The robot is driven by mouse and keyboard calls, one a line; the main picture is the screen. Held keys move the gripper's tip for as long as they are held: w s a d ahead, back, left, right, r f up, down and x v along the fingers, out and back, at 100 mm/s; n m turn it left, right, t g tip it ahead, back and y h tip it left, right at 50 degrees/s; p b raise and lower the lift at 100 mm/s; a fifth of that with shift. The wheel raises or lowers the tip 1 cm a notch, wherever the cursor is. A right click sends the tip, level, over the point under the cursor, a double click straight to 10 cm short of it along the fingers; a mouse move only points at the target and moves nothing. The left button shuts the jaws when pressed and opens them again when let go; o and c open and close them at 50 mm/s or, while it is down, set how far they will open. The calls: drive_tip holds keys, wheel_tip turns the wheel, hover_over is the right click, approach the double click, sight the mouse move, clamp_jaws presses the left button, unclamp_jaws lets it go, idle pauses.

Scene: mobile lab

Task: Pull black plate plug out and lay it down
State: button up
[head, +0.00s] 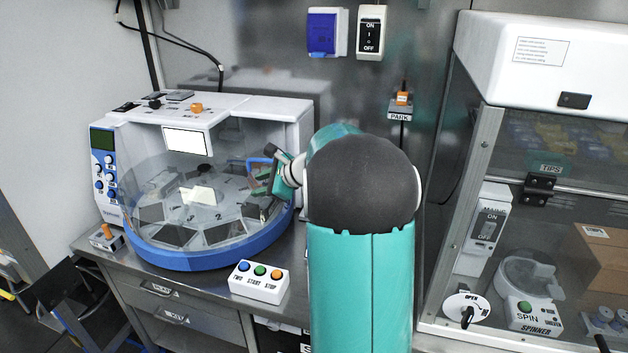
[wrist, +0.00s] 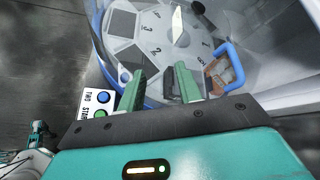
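Several small plugs sit on the white top of the round machine (head: 240,106) in the head view. One is a black plug (head: 155,103), beside an orange plug (head: 196,107). I cannot tell for sure which black piece is the plate plug. My gripper (head: 272,180) is lower and to the right of them, at the right side of the machine's clear cover, partly hidden by my arm. In the wrist view my gripper (wrist: 160,88) has its two green fingers apart with nothing between them. The black plug is not seen in the wrist view.
A blue handle (wrist: 232,66) is close to the right finger. A button box (head: 259,279) stands on the bench in front. An orange plug stands on the PARK holder (head: 401,109) on the wall. A glass-fronted cabinet (head: 545,70) is at the right.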

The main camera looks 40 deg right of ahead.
drive_tip(key=s+d+f+m+t+h, duration=0.1)
drive_tip(key=d+f+m+h, duration=0.2)
drive_tip(key=d, duration=0.5)
drive_tip(key=d+f+m+t, duration=0.1)
drive_tip(key=d+f+m, duration=0.2)
drive_tip(key=d+m, duration=0.35)
drive_tip(key=s+d+f+m+t+h, duration=0.15)
drive_tip(key=d+f, duration=0.25)
drive_tip(key=d, duration=0.5)
wheel_tip(320, 180, down, 8)
drive_tip(key=w, duration=0.1)
drive_tip(key=shift+h, duration=0.35)
drive_tip(key=x, duration=0.6)
drive_tip(key=shift+w+d, duration=0.15)
drive_tip(key=shift+w, duration=0.25)
drive_tip(key=shift+w, duration=0.1)
clamp_jaws()
drive_tip(key=shift+r, duration=0.55)
